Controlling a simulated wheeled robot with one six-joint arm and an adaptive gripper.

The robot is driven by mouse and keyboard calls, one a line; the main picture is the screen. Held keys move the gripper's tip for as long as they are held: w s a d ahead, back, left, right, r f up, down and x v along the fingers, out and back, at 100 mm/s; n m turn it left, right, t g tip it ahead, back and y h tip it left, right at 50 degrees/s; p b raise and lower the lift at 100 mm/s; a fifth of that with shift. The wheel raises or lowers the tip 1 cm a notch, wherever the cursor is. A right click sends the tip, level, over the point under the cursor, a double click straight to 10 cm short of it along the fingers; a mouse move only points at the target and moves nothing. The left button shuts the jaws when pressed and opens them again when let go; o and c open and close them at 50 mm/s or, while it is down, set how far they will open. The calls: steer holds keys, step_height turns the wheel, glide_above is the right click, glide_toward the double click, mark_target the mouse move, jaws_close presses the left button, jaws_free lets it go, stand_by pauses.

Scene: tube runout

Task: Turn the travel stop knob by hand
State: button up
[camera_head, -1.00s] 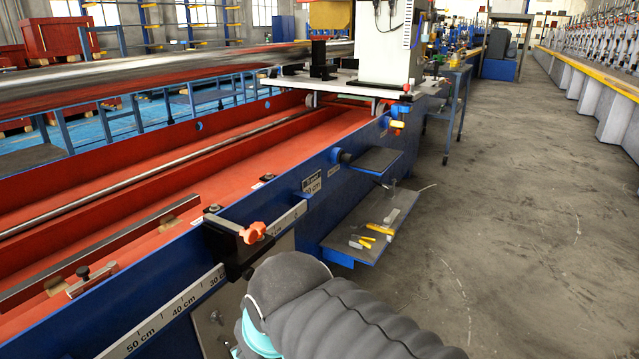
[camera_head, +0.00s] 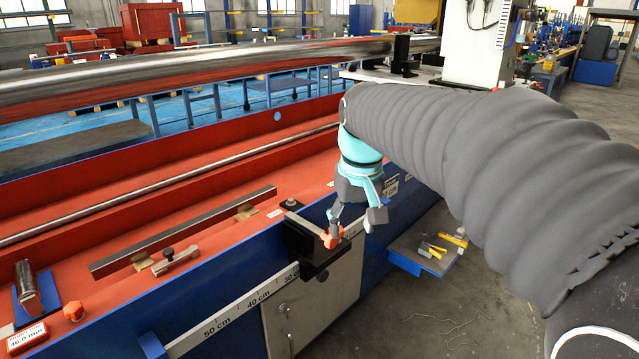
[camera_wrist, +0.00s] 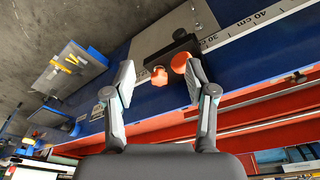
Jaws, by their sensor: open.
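The travel stop is a black block (camera_head: 306,250) clamped on the blue rail beside the scale. An orange lobed knob (camera_head: 333,237) sits on its right side. In the wrist view the block (camera_wrist: 172,50) carries an orange knob (camera_wrist: 159,76) lying between my fingertips in the picture, and a second rounder orange part (camera_wrist: 181,62) near the right finger. My gripper (camera_head: 354,213) is open and empty, just above and right of the knob. The wrist view shows both fingers of my gripper (camera_wrist: 157,80) spread apart. Contact with the knob cannot be told.
The blue rail bears a centimetre scale (camera_head: 240,308). A blue shelf (camera_head: 408,262) with yellow-handled tools lies right of the stop. Another orange knob (camera_head: 74,311) is at the lower left. A long metal tube (camera_head: 200,72) spans the back. Grey floor is free in front.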

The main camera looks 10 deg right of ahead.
steer(key=w, duration=0.3)
steer(key=w+g, duration=0.1)
steer(key=w, duration=0.3)
steer(key=w+g+p, duration=0.1)
steer(key=w, duration=0.3)
steer(key=shift+f, duration=0.4)
steer(key=shift+w+f, duration=0.2)
steer(key=shift+w, duration=0.4)
steer(key=shift+f, duration=3.95)
steer(key=c, duration=0.9)
